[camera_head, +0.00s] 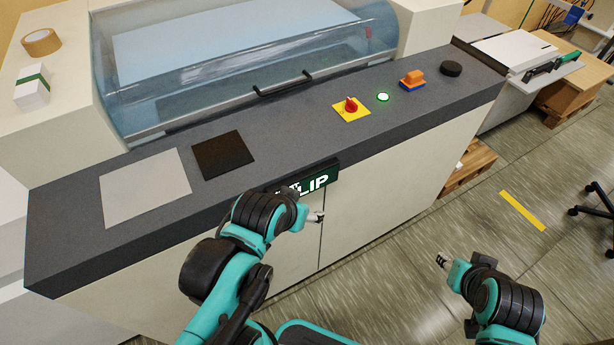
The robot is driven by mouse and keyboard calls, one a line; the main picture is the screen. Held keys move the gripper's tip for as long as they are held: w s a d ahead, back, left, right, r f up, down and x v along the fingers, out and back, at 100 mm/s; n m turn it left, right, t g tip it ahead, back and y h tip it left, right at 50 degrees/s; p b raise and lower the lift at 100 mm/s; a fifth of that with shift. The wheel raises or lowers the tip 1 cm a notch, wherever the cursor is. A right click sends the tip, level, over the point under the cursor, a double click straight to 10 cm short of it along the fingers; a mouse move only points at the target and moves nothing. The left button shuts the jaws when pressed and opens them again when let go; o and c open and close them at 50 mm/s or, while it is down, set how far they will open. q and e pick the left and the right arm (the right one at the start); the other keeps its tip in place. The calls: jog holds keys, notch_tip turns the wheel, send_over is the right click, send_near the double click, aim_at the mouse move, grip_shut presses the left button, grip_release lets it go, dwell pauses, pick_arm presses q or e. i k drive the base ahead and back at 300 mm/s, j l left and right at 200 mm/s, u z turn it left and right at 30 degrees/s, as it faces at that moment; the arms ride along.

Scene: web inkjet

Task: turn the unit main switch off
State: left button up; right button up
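The main switch (351,107) is a red knob on a yellow square plate, set on the dark grey top of the machine (296,119). A small green light (383,97) glows just to its right. My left gripper (318,217) is in front of the machine's front face, below and left of the switch and apart from it. It is small in view, and I cannot tell whether it is open. My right gripper (441,260) is over the floor, right of the machine and far from the switch. Its fingers are too small to judge.
An orange and blue object (412,80) and a black round object (451,69) sit right of the light. A clear cover (240,60) with a black handle (283,84) stands behind. A grey sheet (146,187) and dark pad (223,155) lie left. Floor at right is mostly clear.

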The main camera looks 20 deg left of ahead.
aim_at(350, 106)
jog(key=k+u, duration=0.2)
jog(key=u, duration=0.15)
jog(key=k+u, duration=0.15)
jog(key=u, duration=0.25)
